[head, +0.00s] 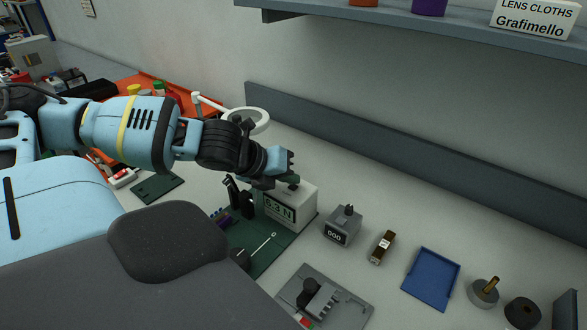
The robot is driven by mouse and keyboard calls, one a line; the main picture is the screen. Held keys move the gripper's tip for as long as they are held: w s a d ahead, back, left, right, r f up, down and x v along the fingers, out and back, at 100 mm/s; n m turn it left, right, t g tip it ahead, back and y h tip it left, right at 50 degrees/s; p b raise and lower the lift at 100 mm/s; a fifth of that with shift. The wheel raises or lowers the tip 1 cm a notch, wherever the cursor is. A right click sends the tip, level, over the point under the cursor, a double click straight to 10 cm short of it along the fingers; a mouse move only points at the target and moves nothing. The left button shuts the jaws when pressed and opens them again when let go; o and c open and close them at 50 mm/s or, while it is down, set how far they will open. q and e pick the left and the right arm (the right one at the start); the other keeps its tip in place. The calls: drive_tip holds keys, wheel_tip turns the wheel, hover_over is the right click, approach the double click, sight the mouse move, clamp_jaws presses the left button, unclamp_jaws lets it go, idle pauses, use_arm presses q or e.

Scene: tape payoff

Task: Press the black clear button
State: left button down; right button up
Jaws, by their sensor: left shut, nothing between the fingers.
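My left gripper (291,181) is shut and empty. It reaches in from the left and hangs over the top of a white box (304,203) whose green display shows figures ending in "3N". A small dark part is at the top of this box, right by the fingertips; I cannot tell whether they touch it. To the right stands a small grey counter (341,228) reading "000", with a black knob-like part (349,209) on top. No label marks either dark part as the clear button. My right gripper is not in view.
A dark green mat (261,258) lies beside the white box. Right of the counter lie a brown and white block (382,247), a blue tray (432,279) and a grey round holder (483,293). A grey fixture (325,298) sits in front. A shelf (400,20) overhangs the back.

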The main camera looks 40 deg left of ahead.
use_arm(q)
drive_tip(key=shift+f, duration=0.4)
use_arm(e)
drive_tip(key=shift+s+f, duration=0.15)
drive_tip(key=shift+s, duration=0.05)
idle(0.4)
use_arm(q)
drive_tip(key=shift+r, duration=0.85)
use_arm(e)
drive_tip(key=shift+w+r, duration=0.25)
